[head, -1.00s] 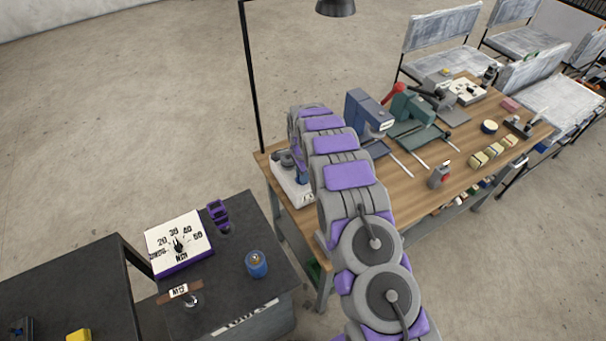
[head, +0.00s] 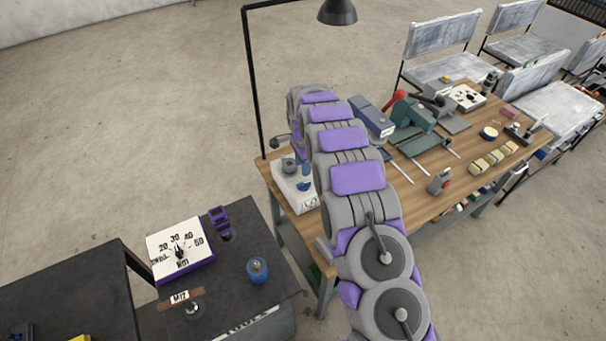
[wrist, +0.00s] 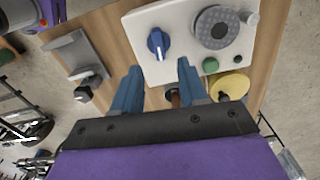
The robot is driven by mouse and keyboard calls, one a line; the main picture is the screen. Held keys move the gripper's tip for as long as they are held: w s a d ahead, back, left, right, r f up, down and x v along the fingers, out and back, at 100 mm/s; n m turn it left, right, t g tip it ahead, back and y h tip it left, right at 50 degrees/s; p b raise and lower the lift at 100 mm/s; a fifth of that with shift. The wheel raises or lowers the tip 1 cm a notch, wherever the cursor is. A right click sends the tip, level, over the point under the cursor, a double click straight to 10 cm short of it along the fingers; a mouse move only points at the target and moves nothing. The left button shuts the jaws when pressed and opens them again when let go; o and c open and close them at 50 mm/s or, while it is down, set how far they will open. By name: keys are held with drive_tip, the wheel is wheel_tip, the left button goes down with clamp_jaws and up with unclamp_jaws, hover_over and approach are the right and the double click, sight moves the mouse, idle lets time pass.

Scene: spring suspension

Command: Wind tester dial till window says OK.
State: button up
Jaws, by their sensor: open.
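A white box (head: 292,186) stands at the left end of the wooden table. In the wrist view its white top (wrist: 158,17) carries a blue pointer knob (wrist: 157,43), a grey knurled dial (wrist: 216,27) with a small crank peg, and a green button (wrist: 210,65). My gripper (wrist: 158,66) is open, its two blue fingers apart at the box's near edge. The blue knob lies just beyond the fingertips, between their lines; nothing is held. The grey dial is right of the fingers. I cannot read any window. My arm partly hides the box in the head view.
The wooden table (head: 425,198) also holds blue and green devices and several small blocks. A yellow disc (wrist: 229,85) is beside my right finger. A dark cabinet at lower left bears a white Nm scale box (head: 178,247) and a blue cup (head: 257,270).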

wheel_tip(320, 180, up, 8)
drive_tip(key=shift+r, duration=0.2)
drive_tip(key=shift+a, duration=0.15)
idle(0.4)
